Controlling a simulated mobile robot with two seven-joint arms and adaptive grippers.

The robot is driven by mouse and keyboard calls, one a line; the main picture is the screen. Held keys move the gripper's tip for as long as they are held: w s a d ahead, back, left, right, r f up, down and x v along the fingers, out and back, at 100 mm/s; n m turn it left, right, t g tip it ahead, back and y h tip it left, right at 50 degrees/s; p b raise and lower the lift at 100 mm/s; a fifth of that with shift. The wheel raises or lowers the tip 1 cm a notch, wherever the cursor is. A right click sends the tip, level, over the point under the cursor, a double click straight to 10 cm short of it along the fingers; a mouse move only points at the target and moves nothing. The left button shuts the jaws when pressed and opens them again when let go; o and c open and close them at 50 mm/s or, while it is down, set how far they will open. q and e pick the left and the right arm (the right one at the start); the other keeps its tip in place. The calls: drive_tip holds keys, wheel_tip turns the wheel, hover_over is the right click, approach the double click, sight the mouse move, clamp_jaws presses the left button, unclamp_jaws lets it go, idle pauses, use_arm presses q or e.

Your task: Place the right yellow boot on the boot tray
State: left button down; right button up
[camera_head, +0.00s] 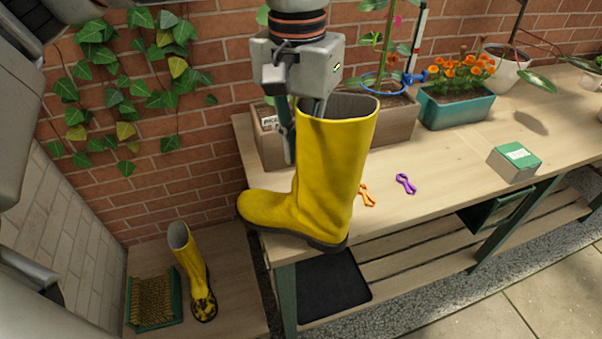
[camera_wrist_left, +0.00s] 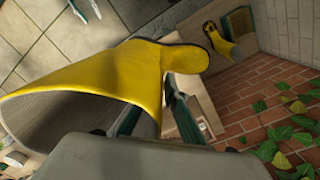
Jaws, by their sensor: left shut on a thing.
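My left gripper (camera_head: 297,140) is shut on the rim of a tall yellow boot (camera_head: 332,175), one finger inside the shaft and one outside. The boot hangs upright, toe to the left, in front of the bench's left end; its open top and shaft fill much of the left wrist view (camera_wrist_left: 110,75). A second yellow boot (camera_head: 192,270), dark-soiled at the foot, stands on a low wooden platform; it also shows in the left wrist view (camera_wrist_left: 222,42). A black tray (camera_head: 330,285), apparently the boot tray, lies on the lower shelf, partly hidden. My right gripper is not in view.
A green-framed brush (camera_head: 153,300) sits beside the second boot. On the bench (camera_head: 440,170) are planters (camera_head: 455,108), orange and purple clips (camera_head: 406,183) and a green-topped box (camera_head: 514,162). Bench legs flank the lower shelf. The brick wall is behind.

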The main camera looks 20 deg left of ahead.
use_arm(q)
drive_tip(key=shift+f+b, duration=0.3)
drive_tip(key=shift+f, duration=2.4)
drive_tip(key=c, duration=2.3)
unclamp_jaws()
drive_tip(key=shift+f, duration=0.1)
drive_tip(key=shift+c, duration=0.2)
drive_tip(key=shift+o, duration=1.3)
